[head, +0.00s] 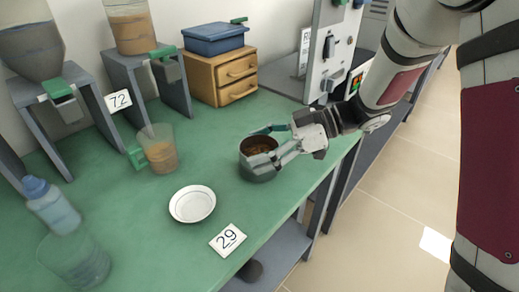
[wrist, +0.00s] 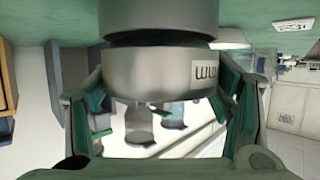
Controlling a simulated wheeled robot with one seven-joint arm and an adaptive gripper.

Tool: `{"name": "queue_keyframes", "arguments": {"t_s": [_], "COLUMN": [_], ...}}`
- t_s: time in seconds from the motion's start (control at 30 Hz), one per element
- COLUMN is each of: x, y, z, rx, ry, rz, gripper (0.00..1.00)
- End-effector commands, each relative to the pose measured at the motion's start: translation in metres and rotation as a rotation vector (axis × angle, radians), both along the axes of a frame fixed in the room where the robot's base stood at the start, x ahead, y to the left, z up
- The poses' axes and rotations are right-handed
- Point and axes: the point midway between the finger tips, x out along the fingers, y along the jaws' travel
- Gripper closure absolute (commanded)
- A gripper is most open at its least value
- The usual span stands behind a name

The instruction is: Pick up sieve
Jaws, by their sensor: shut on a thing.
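The sieve (head: 257,172) is a dark grey, round metal vessel with brown material inside. It is at the right part of the green bench, near its front edge. My gripper (head: 268,145) reaches in from the right and is shut on the sieve, one finger on each side. In the wrist view the sieve (wrist: 160,75) is a grey metal cylinder with a small label, between the green-and-grey fingers (wrist: 160,105). I cannot tell whether its base touches the bench.
A cup with brown material (head: 160,150), a bottle (head: 50,205) and a clear beaker (head: 75,262) stand further left. A wooden drawer box (head: 218,75) is behind.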

Motion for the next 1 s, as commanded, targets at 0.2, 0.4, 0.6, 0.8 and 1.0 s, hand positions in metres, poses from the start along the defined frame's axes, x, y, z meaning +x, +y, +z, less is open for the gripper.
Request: {"name": "queue_keyframes", "arguments": {"t_s": [0.2, 0.4, 0.6, 0.8, 1.0], "x": [0.000, -0.046, -0.099, -0.137, -0.155], "y": [0.000, -0.006, -0.013, -0.018, -0.021], "z": [0.032, 0.034, 0.038, 0.041, 0.041], "rx": [0.001, 0.001, 0.001, 0.000, 0.000], "ry": [-0.006, 0.000, 0.000, -0.001, -0.003], "rz": [-0.001, -0.002, -0.002, -0.001, -0.001], "gripper": [0.70, 0.70, 0.70, 0.70, 0.70]}}
